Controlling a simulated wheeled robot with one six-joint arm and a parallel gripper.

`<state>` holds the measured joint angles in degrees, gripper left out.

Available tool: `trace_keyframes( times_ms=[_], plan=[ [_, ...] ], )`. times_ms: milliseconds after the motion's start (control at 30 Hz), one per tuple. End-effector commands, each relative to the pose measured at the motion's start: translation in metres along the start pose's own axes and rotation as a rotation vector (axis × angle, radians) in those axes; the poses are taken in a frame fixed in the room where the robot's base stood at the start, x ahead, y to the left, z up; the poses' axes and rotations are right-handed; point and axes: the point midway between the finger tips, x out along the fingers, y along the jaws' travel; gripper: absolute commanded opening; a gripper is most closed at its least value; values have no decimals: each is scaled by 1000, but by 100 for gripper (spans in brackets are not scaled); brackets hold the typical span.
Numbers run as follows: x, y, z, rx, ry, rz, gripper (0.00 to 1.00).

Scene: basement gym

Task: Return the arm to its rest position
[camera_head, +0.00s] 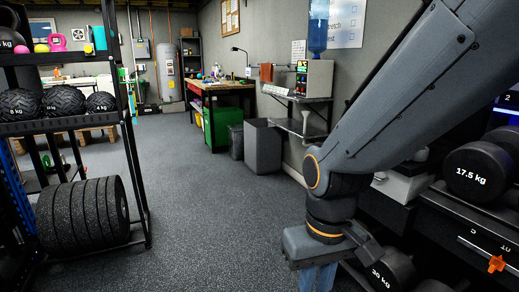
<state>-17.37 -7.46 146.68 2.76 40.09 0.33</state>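My arm (395,100) reaches from the upper right corner down to the lower middle of the head view. Its wrist bends so that my gripper (318,278) points down. The gripper's light blue fingers run out of the bottom edge, so their tips are hidden. I cannot tell whether they are open or shut, and no held object shows. The gripper is in front of the right-hand dumbbell rack (425,222), over the edge of the dark floor.
A rack with balls and weight plates (85,213) stands at left. Dumbbells (478,170) lie at right, close to my arm. The middle floor (200,210) is clear.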

Motion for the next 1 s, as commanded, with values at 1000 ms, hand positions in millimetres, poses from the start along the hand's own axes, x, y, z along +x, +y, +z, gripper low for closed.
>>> trace_keyframes(
  times_ms=[1000],
  plan=[
    [-114, 83, 37, 269, -6, 28, 17]
  ],
)
